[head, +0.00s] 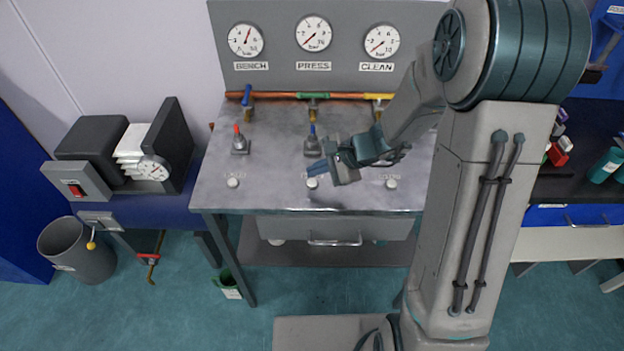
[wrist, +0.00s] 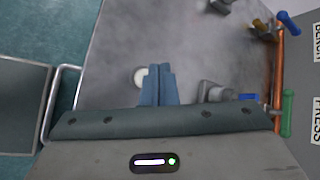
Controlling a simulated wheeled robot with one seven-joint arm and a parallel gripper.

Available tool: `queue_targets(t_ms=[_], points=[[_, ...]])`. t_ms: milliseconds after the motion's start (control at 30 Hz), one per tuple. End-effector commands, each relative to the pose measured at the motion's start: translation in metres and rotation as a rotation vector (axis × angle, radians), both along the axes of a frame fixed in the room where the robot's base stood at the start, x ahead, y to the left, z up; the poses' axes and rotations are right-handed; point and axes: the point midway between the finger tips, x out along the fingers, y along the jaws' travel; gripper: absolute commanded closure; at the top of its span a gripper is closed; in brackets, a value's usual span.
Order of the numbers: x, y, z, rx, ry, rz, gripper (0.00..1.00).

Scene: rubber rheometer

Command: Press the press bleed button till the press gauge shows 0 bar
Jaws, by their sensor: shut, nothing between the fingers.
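The press gauge (head: 313,33) is the middle dial on the back panel, above the PRESS label (head: 313,66). Its needle appears to point to the lower left; the exact reading is too small to tell. The press bleed button (head: 312,183) is a round white knob near the bench's front edge, in line below that gauge. My gripper (head: 317,168) is shut and empty, with its blue fingertips at or just above this button. In the wrist view, the white button (wrist: 139,77) shows beside the closed fingers (wrist: 158,70); I cannot tell whether they touch it.
Similar white buttons sit left (head: 232,183) and right (head: 391,184) under the bench gauge (head: 245,39) and clean gauge (head: 382,41). A red-tipped toggle (head: 239,145) and a blue-tipped toggle (head: 312,145) stand behind. A copper pipe with valves (head: 275,97) runs along the back.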

Motion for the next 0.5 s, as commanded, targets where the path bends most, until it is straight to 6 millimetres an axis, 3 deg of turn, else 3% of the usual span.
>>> queue_targets(t_ms=[300,500], points=[[0.000,0.000,0.037,0.000,-0.001,0.000,1.00],[0.000,0.000,0.042,0.000,-0.001,0.001,1.00]])
